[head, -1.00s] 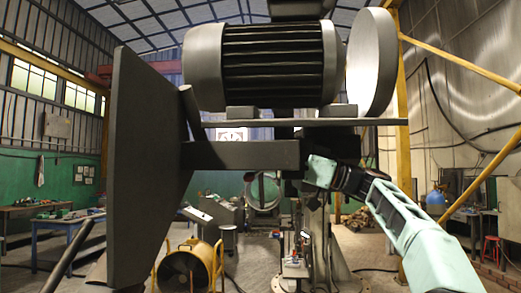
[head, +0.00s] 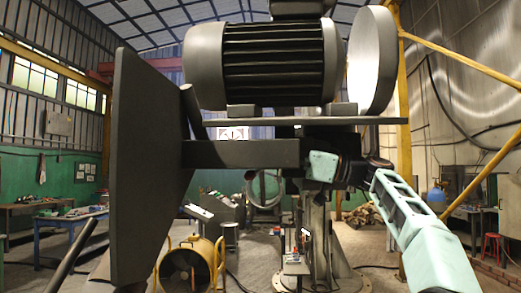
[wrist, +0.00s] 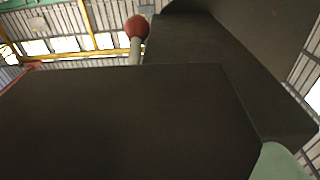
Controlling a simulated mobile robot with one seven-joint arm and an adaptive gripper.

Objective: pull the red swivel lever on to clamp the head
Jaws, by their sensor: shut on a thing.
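The red ball knob of the swivel lever (wrist: 136,25) shows at the top of the wrist view, on a short pale rod. The rod's lower end is hidden behind a large dark block. My gripper (head: 299,172) is at the end of the pale green wrist, in the dark cluster under the boom head. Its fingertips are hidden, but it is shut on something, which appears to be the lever. The clamped head's dark motor (head: 265,65) sits above on a flat plate (head: 300,122).
A large dark plate (head: 145,170) stands at the left, joined to a horizontal dark bar (head: 240,154). A round pale disc (head: 370,60) is at the motor's right. A yellow fan drum (head: 185,270) and a column stand below. Free floor shows around them.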

